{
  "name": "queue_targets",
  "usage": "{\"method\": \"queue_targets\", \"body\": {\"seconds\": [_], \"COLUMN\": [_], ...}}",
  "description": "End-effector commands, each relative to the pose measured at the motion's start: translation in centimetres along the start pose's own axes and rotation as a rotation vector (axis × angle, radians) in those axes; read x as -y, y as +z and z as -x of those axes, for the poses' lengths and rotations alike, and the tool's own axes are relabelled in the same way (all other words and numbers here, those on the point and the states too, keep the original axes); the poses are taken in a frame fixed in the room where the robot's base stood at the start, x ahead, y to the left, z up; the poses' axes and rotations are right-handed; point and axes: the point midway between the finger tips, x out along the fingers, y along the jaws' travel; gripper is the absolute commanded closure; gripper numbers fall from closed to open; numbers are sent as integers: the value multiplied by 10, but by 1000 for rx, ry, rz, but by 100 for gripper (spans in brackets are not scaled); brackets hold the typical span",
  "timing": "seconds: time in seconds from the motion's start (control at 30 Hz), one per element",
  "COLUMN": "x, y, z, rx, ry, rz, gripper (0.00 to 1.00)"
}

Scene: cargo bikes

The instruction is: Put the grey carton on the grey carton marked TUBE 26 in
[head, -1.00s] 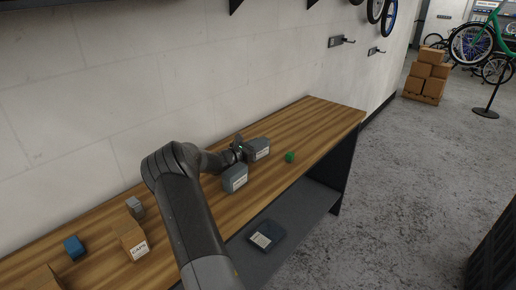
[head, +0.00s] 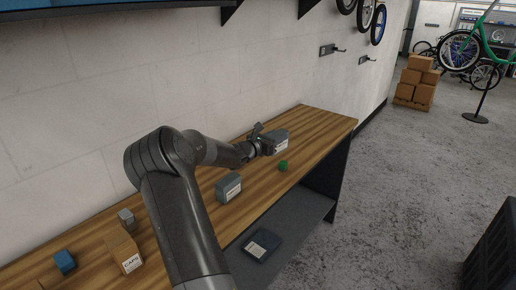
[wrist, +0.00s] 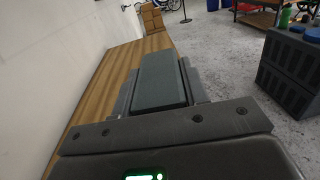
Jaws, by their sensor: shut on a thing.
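My gripper (head: 262,145) is shut on a grey carton (head: 278,144) with a white label, held above the bench toward its far end. In the wrist view the held grey carton (wrist: 160,80) lies between the two fingers. A second grey carton (head: 229,189) with a white label stands on the bench, nearer and lower in the picture than the held one, apart from it. The print on both labels is too small to read.
The wooden bench (head: 315,130) runs along the wall. A green object (head: 283,167) lies near its front edge. A brown CAPS carton (head: 123,250), a small grey box (head: 126,218) and a blue box (head: 65,262) stand at the near left. A dark labelled box (head: 262,245) is on the lower shelf.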

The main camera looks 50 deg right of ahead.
Motion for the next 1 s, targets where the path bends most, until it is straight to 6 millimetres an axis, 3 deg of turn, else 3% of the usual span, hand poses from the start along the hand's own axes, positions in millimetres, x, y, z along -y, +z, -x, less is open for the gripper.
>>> {"method": "queue_targets", "body": {"seconds": [0.17,0.53,0.8,1.0], "x": [9,43,70,79], "y": [21,68,79,79], "z": [20,108,157,172], "rx": [7,15,4,0], "ry": [7,50,92,108], "rz": [-6,-11,-7,-3], "gripper": [86,86,86,86]}}
